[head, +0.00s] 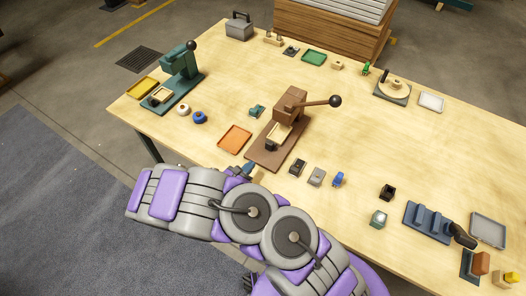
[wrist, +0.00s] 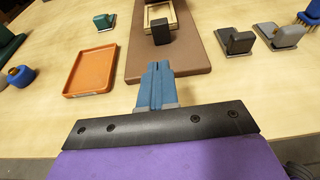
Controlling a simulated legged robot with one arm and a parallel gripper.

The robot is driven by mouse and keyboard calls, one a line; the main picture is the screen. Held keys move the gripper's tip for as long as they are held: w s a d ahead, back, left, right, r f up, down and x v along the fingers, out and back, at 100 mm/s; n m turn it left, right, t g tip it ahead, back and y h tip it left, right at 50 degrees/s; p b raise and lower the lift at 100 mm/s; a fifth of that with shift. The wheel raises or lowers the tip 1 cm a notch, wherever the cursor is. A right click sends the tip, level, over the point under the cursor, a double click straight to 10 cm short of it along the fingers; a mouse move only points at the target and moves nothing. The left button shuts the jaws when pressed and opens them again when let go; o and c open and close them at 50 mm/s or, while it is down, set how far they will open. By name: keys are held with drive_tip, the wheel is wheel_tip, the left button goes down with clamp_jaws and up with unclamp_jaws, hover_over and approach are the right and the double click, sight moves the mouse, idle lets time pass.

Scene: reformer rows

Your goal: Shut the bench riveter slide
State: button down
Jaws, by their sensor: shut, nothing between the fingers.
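A brown lever press (head: 291,103), likely the bench riveter, stands mid-table on a flat brown base (wrist: 195,55). Its long lever with a dark ball points right. A pale framed slide (head: 281,134) with a black block-shaped handle (wrist: 160,32) sticks out of its front over the base. The slide appears drawn out. My gripper (wrist: 157,68) has its blue fingers together and empty, pointing at the base's front edge, short of the handle. In the head view my gripper (head: 248,169) is partly hidden by my arm.
A teal press (head: 181,62) with a similar pale slide stands at the left. An orange tray (wrist: 91,70) lies left of the brown base. Small dark and grey blocks (wrist: 236,41) sit close to its right. Bare tabletop lies in front.

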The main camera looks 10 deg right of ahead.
drive_tip(key=b, duration=0.2)
approach(268, 145)
drive_tip(key=x, duration=0.2)
drive_tip(key=f+x, duration=0.1)
drive_tip(key=x, duration=0.2)
drive_tip(key=shift+f, duration=0.15)
drive_tip(key=shift+w+d, duration=0.45)
drive_tip(key=shift+w, duration=0.1)
drive_tip(key=shift+w, duration=0.15)
